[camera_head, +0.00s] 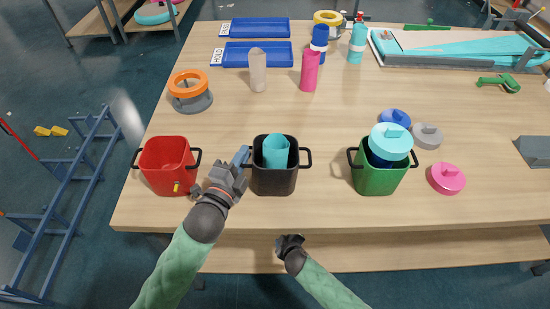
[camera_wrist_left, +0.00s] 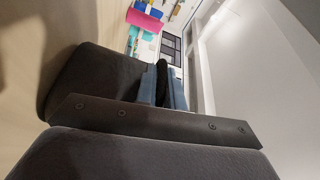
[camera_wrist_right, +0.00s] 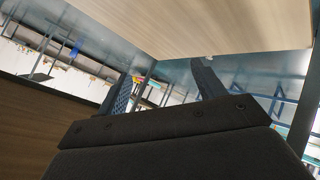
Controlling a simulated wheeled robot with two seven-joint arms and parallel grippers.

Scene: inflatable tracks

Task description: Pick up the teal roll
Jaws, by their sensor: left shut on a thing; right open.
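A teal roll-like piece (camera_head: 276,152) stands inside the black bucket (camera_head: 273,182), its lower part hidden by the bucket wall. My left gripper (camera_head: 241,158) is at the bucket's left side, shut on its black handle. In the left wrist view the two blue fingers (camera_wrist_left: 164,86) close around a dark strip, which appears to be that handle. The teal piece is not between the fingers. My right gripper (camera_head: 289,242) is low in front of the table edge, apart from the buckets. In the right wrist view its fingers (camera_wrist_right: 165,88) are spread and empty.
A red bucket (camera_head: 168,170) stands left and a green bucket (camera_head: 377,182) right, holding a teal-lidded container (camera_head: 391,138). Lids in blue, grey and pink (camera_head: 447,178) lie nearby. Bottles (camera_head: 309,72) and blue trays (camera_head: 256,55) stand behind. The table's middle is clear.

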